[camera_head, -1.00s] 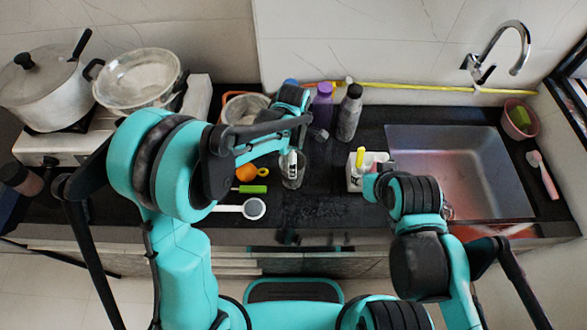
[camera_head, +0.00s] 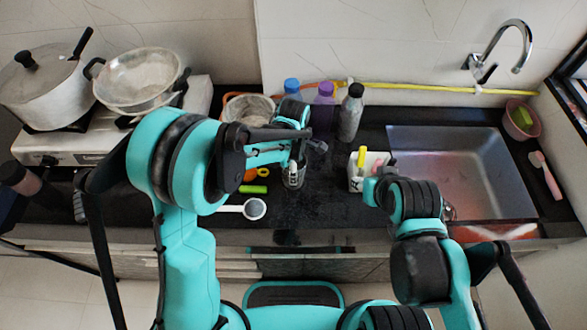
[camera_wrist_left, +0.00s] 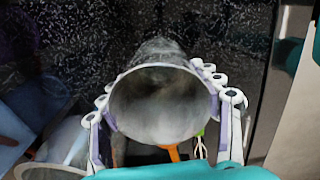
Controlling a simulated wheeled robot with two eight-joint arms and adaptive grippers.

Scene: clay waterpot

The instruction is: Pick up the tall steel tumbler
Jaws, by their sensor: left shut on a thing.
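The tall steel tumbler (camera_head: 294,182) stands on the dark counter in the head view, partly covered by my left gripper (camera_head: 292,170). In the left wrist view, the tumbler (camera_wrist_left: 155,55) shows its round open mouth towards the camera. The fingers of my left gripper (camera_wrist_left: 165,100) lie along both of its sides, shut on it. I cannot tell whether its base touches the counter.
The white holder (camera_head: 355,184) with a yellow item stands right of the tumbler. A purple bottle (camera_head: 323,112) and a grey bottle (camera_head: 350,115) stand behind. A white ladle (camera_head: 253,209) and green-handled tool (camera_head: 253,189) lie to the left. The sink (camera_head: 450,170) is at right.

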